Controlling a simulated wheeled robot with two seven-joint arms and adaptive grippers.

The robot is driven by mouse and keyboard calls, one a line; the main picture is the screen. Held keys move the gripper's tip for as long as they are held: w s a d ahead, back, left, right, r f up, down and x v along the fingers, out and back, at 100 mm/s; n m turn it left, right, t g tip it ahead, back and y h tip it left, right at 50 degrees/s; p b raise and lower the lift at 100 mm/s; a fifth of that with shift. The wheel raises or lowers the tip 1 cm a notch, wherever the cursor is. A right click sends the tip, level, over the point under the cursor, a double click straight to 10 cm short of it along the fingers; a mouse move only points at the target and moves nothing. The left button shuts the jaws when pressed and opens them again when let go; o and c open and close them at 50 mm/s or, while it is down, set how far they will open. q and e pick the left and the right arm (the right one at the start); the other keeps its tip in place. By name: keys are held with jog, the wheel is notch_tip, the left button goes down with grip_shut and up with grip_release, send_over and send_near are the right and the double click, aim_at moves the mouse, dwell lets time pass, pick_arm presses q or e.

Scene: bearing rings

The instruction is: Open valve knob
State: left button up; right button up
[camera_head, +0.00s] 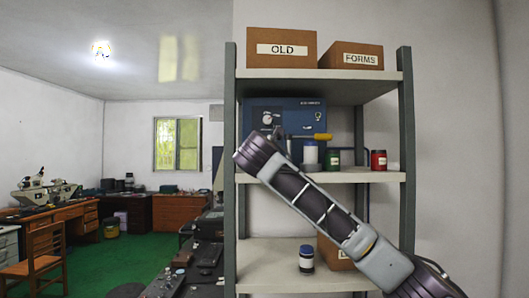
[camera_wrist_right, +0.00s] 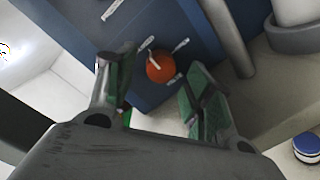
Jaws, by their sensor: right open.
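A round orange-red knob (camera_wrist_right: 160,67) sits on a blue panel (camera_wrist_right: 150,22) in the right wrist view. My right gripper (camera_wrist_right: 157,88) is open, with green-padded fingers on either side of the knob in that view. No contact with the knob is visible, and the remaining distance is hard to judge. In the head view my right arm crosses the shelf from lower right to upper left, ending before the blue unit (camera_head: 312,108) on the upper shelf. The orange-red knob cannot be made out there. My left gripper is out of view.
Beside the blue unit stand a green jar (camera_head: 333,158) and a red jar (camera_head: 379,160). Cardboard boxes (camera_head: 282,48) sit on top. Grey shelf posts (camera_head: 230,170) flank the space.

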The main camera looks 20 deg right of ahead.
jog(key=shift+x, duration=0.85)
jog(key=c, duration=1)
